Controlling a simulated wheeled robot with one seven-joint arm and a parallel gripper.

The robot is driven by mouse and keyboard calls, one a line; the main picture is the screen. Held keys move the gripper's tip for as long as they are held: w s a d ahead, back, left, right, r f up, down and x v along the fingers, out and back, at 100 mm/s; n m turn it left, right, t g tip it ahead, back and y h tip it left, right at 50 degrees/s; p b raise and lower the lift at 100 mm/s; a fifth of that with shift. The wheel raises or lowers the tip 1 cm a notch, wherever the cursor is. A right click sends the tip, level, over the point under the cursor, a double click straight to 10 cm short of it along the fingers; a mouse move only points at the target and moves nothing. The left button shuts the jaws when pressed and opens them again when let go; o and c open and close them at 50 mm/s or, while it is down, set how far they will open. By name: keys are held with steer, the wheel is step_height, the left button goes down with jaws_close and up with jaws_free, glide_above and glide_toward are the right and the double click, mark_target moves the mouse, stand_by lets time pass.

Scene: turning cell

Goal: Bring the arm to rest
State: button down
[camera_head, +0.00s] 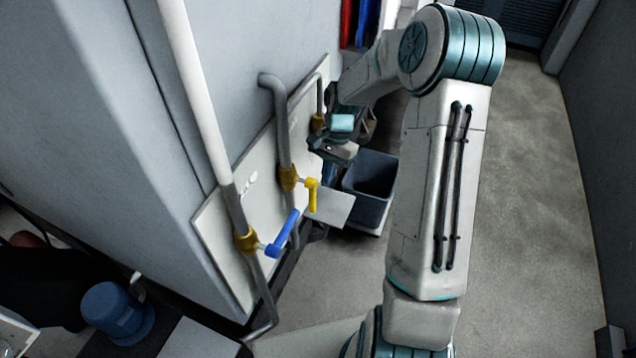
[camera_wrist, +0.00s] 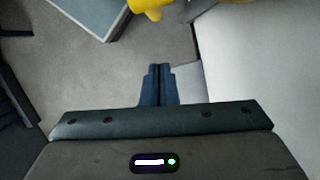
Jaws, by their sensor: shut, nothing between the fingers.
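My arm stretches up and across the right middle of the head view, bent at a high elbow. My gripper (camera_wrist: 158,70) shows in the wrist view with its two dark fingers together and nothing between them. In the head view the wrist end is by the pipe panel, and the fingertips are hard to make out there. A yellow valve handle (camera_wrist: 150,8) shows at the top edge of the wrist view, apart from the fingers.
A white panel (camera_head: 222,232) on the grey cabinet carries pipes with a blue-handled valve (camera_head: 283,234) and a yellow-handled valve (camera_head: 311,195). A grey bin (camera_head: 369,186) stands on the floor behind my arm. The floor (camera_head: 535,200) at right is clear.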

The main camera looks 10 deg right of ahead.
steer(key=v, duration=0.9)
steer(key=shift+s+a+b, duration=0.2)
steer(key=shift+s+b, duration=0.05)
steer(key=shift+b, duration=0.2)
steer(key=s+a+r+n+t+h, duration=0.1)
steer(key=s+r+n, duration=0.3)
steer(key=s, duration=0.8)
steer(key=s+a+r+n+t+h, duration=0.1)
steer(key=s+r+n+t, duration=0.3)
steer(key=s, duration=0.8)
steer(key=shift+a+r+n, duration=0.4)
steer(key=shift+a+n, duration=0.05)
steer(key=shift+n, duration=0.25)
